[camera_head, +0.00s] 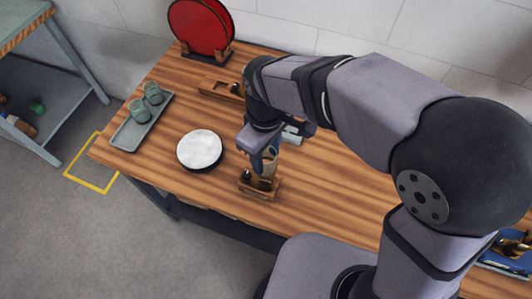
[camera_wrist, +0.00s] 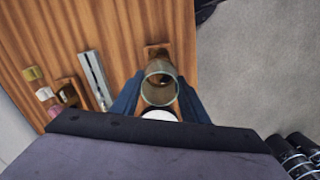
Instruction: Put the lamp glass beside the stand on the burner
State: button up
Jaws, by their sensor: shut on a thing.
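My gripper (camera_head: 265,163) is shut on the lamp glass (camera_wrist: 160,85), a clear greenish tube. In the wrist view the glass sits between the two blue fingers, and I look down into its open top. In the head view the glass (camera_head: 271,157) is partly hidden by the fingers. Below it, near the table's front edge, is a small wooden stand (camera_head: 261,193) with dark and brass parts that look like the burner (camera_head: 262,183). The stand (camera_wrist: 157,48) shows just past the glass in the wrist view. I cannot tell whether the glass touches the burner.
A white-topped round disc (camera_head: 200,149) is left of the stand. A grey tray (camera_head: 128,137) with two green cups is farther left. A wooden holder (camera_head: 218,91), a metal rail (camera_wrist: 95,80) and a red disc (camera_head: 201,27) on a rack are farther back.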

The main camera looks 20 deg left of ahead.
jog(key=shift+f+b, duration=1.25)
jog(key=shift+f, duration=0.65)
dwell(0.5)
jog(key=shift+f+b, duration=1.25)
jog(key=shift+f, duration=1.35)
dwell(1.7)
jog(key=o, duration=1.1)
